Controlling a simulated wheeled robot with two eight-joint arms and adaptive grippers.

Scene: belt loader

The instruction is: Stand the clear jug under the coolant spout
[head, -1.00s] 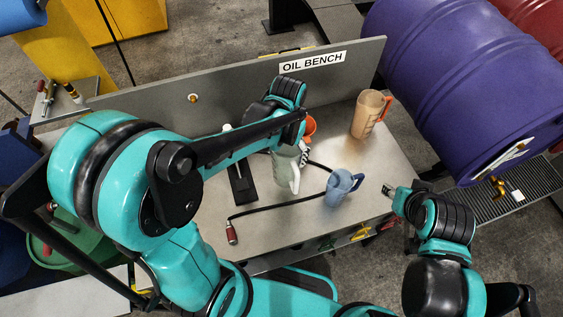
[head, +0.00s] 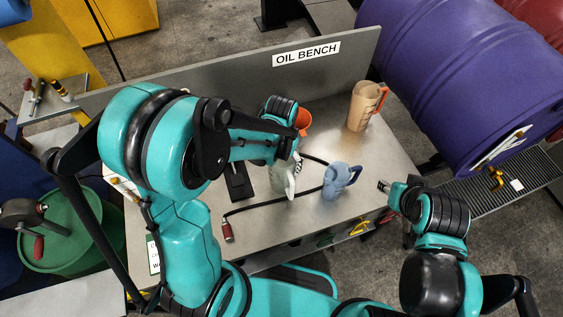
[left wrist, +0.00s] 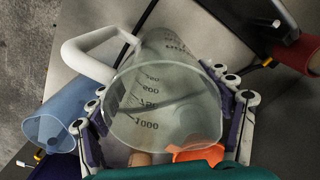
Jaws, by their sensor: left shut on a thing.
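The clear jug (head: 281,180) has a pale handle and stands upright at the middle of the bench, partly hidden by my left arm. I cannot tell whether its base touches the bench. My left gripper (left wrist: 165,112) is shut on the jug, with fingers on both sides of its body. In the left wrist view the clear jug (left wrist: 150,75) shows its open rim, dark scale marks and white handle. My right gripper (head: 384,186) is by the bench's right front edge, apart from any jug; its jaws are too small to read. I cannot make out the coolant spout.
A blue jug (head: 338,182) stands close right of the clear one. An orange funnel-like thing (head: 304,119) is just behind, and a tan jug (head: 361,108) stands at the back right. A black hose (head: 270,205) curves across the bench (head: 300,225). The OIL BENCH panel (head: 230,82) borders the back.

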